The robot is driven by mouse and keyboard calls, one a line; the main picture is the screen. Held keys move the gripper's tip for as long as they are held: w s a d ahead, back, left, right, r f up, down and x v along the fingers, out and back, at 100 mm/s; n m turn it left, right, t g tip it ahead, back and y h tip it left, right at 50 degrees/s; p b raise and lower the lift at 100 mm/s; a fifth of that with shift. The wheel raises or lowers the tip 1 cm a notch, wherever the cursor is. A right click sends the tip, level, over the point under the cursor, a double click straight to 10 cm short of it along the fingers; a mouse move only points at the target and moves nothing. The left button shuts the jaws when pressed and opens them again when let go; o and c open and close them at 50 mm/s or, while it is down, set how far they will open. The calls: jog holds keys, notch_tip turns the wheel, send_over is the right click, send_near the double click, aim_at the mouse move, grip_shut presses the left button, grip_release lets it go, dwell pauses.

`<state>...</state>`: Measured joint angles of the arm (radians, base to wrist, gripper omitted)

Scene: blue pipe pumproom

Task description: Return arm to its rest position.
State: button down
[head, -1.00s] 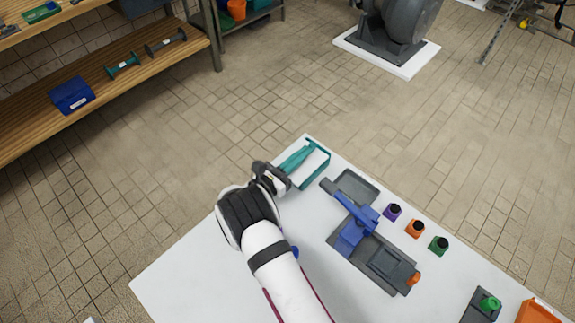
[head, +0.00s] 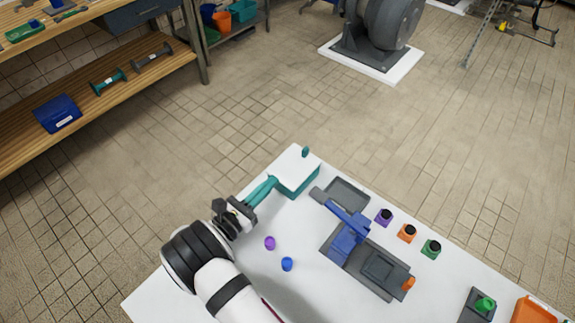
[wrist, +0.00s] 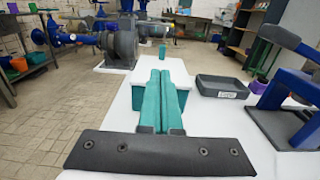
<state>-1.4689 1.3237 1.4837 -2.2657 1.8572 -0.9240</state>
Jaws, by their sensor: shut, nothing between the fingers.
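My gripper (head: 272,181) has long teal fingers pressed together with nothing between them. It is over the far left part of the white table (head: 190,270), with its tips close to a teal box with a white top (head: 296,170). In the wrist view the shut fingers (wrist: 160,74) point at that box and overlap its white top. I cannot tell whether they touch it. My arm reaches in from the bottom of the head view.
A blue press-like device (head: 348,237) on a dark base and a grey tray (head: 346,194) stand right of the box. Purple (head: 269,243) and blue (head: 287,264) small caps lie near my arm. Purple, orange and green bottles line the right edge. Shelves (head: 110,75) stand beyond the floor.

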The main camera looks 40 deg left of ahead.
jog(key=s, duration=0.4)
jog(key=w+d+r+m+g+h, duration=0.1)
jog(key=w+d+r+m+h, duration=0.25)
jog(key=r, duration=0.25)
jog(key=w+d+r+m+g+h, duration=0.2)
jog(key=d+r+m+g, duration=0.15)
jog(key=d, duration=0.35)
jog(key=w+d+r+m+g+h, duration=0.25)
jog(key=d+m, duration=0.25)
jog(key=d, duration=0.3)
jog(key=w+d+r+m+g+h, duration=0.1)
jog(key=d+r+m+g+h, duration=0.25)
jog(key=d, duration=0.35)
jog(key=s+d+r+m+g+y, duration=0.1)
jog(key=s+d+m+g+y, duration=0.1)
jog(key=s+d+m+g, duration=0.35)
jog(key=s+d+r+m+g+y, duration=0.1)
jog(key=s+d+m+g+y, duration=0.15)
jog(key=d+m, duration=0.5)
jog(key=s+m+y, duration=0.8)
jog(key=s+m, duration=0.3)
jog(key=m, duration=0.2)
jog(key=shift+f, duration=0.3)
